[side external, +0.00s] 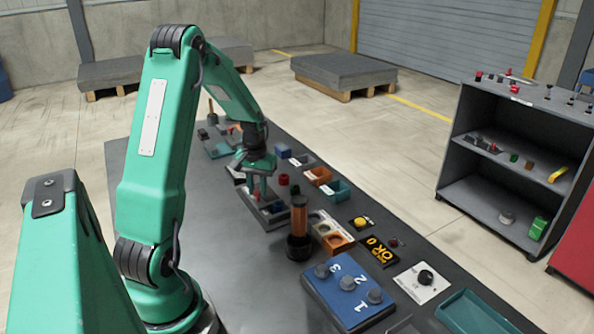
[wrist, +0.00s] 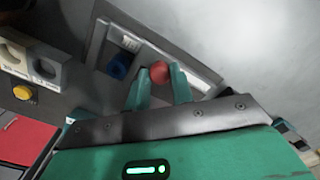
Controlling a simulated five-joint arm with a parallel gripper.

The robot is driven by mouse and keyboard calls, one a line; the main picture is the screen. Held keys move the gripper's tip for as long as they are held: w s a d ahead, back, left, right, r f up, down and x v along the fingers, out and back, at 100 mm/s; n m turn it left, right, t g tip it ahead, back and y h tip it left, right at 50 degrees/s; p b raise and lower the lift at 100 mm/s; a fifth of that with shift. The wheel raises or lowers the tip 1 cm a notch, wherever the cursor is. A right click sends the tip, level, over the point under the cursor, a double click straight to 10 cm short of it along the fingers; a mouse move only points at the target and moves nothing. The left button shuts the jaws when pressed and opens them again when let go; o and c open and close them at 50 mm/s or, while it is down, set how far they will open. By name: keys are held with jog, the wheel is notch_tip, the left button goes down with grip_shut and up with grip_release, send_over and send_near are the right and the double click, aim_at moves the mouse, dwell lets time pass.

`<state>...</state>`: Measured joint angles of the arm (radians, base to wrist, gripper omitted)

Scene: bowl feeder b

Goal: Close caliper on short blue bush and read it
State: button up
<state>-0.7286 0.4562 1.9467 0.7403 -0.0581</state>
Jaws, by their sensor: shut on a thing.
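My gripper (wrist: 160,76) is shut on a red round knob (wrist: 159,71), held between its two teal fingertips. In the side view my gripper (side external: 259,186) points down over a grey fixture (side external: 248,203) that looks like the caliper. In the wrist view the grey caliper frame (wrist: 101,43) runs around a short blue bush (wrist: 120,66), to the left of my fingers. A small white label or display (wrist: 131,42) sits on the frame; its reading is too small to tell. I cannot tell whether the caliper jaws touch the bush.
A dark post with an orange-brown upper part (side external: 299,215) stands upright near the fixture. A yellow button (side external: 361,222), an "OK 0" sign (side external: 379,250) and a blue numbered block (side external: 347,290) stand nearer the front.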

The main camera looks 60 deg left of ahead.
jog(key=shift+o, duration=0.7)
jog(key=shift+d, duration=1.2)
jog(key=o, duration=0.6)
jog(key=shift+d, duration=0.1)
jog(key=shift+o, duration=0.2)
jog(key=shift+r, duration=0.55)
notch_tip(320, 180, up, 7)
jog(key=shift+f, duration=0.15)
